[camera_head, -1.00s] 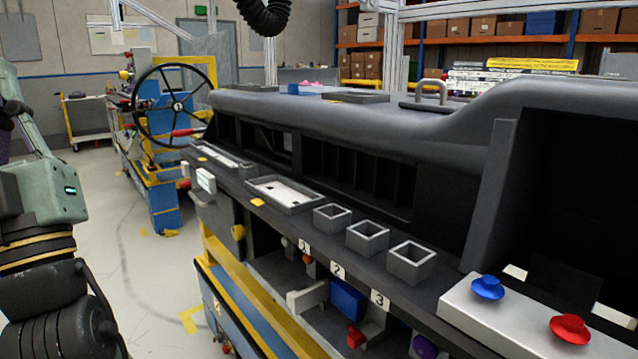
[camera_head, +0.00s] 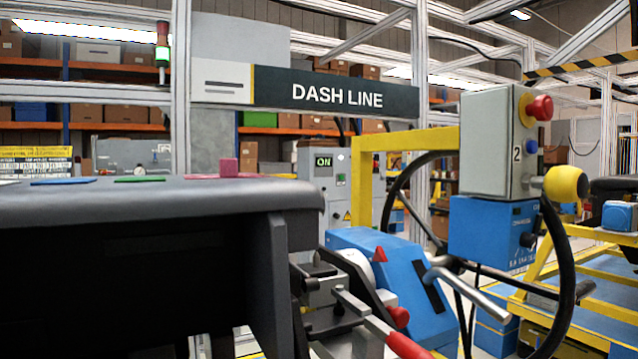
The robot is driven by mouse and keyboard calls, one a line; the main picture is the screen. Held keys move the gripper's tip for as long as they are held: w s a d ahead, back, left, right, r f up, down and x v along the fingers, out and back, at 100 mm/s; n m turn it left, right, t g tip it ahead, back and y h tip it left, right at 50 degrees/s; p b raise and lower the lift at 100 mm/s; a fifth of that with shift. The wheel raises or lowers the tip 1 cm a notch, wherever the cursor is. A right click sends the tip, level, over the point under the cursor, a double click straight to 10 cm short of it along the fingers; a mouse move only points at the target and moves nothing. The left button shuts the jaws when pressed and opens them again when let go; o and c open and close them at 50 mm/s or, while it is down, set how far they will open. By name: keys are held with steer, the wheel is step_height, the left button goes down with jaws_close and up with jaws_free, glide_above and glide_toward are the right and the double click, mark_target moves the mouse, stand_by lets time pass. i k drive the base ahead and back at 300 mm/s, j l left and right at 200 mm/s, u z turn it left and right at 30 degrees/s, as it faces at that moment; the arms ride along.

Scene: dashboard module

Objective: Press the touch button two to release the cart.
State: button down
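A grey control box (camera_head: 492,148) marked "2" stands at the right of the head view, above a blue box (camera_head: 490,230). A yellow dome-shaped button (camera_head: 566,184) sticks out from its right side on a grey mount. A red mushroom button (camera_head: 540,107) and a small blue button (camera_head: 531,146) sit on the same box, above the yellow one. At the far right is a yellow-framed structure with a blue deck (camera_head: 590,285); I cannot tell whether it is the cart. My gripper is not in view.
The dark dashboard module (camera_head: 160,210) fills the left. A blue fixture with a red-handled lever (camera_head: 405,345) and a black handwheel (camera_head: 565,320) stand close by. A yellow post frame (camera_head: 362,190) is behind. A "DASH LINE" sign (camera_head: 335,96) hangs above.

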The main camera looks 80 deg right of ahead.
mark_target(565, 183)
steer(key=k+z, duration=0.15)
steer(key=k, duration=0.55)
steer(key=z, duration=2.6)
